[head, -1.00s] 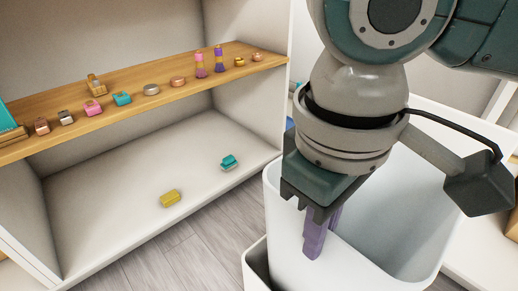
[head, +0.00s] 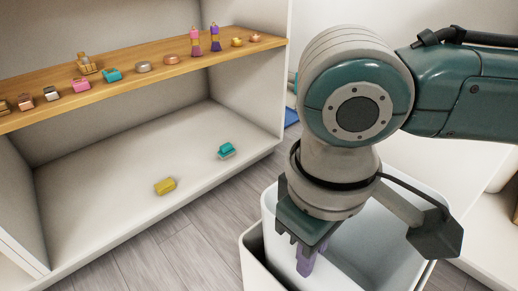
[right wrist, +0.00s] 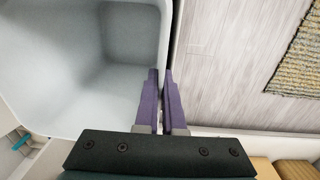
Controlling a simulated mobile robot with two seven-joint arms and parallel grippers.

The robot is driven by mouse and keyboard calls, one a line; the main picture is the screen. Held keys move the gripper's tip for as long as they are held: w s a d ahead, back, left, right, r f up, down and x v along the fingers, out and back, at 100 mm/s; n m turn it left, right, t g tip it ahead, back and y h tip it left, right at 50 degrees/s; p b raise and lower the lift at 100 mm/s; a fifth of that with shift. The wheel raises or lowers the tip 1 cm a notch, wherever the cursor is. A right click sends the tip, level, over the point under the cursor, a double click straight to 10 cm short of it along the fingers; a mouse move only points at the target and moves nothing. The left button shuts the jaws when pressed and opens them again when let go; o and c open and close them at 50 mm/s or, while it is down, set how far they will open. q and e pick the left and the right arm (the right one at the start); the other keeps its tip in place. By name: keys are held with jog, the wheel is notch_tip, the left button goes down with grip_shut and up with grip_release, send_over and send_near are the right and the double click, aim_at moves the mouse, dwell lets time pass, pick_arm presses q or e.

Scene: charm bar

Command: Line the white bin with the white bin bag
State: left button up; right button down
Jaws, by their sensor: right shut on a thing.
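The white bin bag (head: 375,250) looks like a stiff, open-topped box. It stands upright partly inside the white bin (head: 251,268), with its rim above the bin's rim. My right gripper (head: 305,264) points down and is shut on the bag's wall, one purple finger on each side. In the right wrist view the fingers (right wrist: 160,90) pinch the wall of the bag (right wrist: 60,75), and a strip of the bin's rim (right wrist: 177,25) shows just beyond. The bag's bottom and the bin's far side are hidden. My left gripper is not in view.
A white shelf unit (head: 110,190) with a wooden shelf (head: 120,92) of small charms stands at the left. A yellow piece (head: 165,186) and a teal piece (head: 226,151) lie on its lower board. Grey floor (head: 190,250) is clear; a woven rug (right wrist: 298,60) lies nearby.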

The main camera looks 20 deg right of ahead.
aim_at(303, 283)
notch_tip(303, 283, down, 6)
jog(key=shift+f+b, duration=0.2)
jog(key=shift+b, duration=1.05)
jog(key=shift+f, duration=0.4)
jog(key=c, duration=1.2)
grip_release()
jog(key=shift+c, duration=0.2)
jog(key=o, duration=0.3)
jog(key=shift+w+d, duration=0.1)
jog(key=shift+d, duration=0.1)
jog(key=shift+a, duration=0.1)
jog(key=shift+r, duration=0.1)
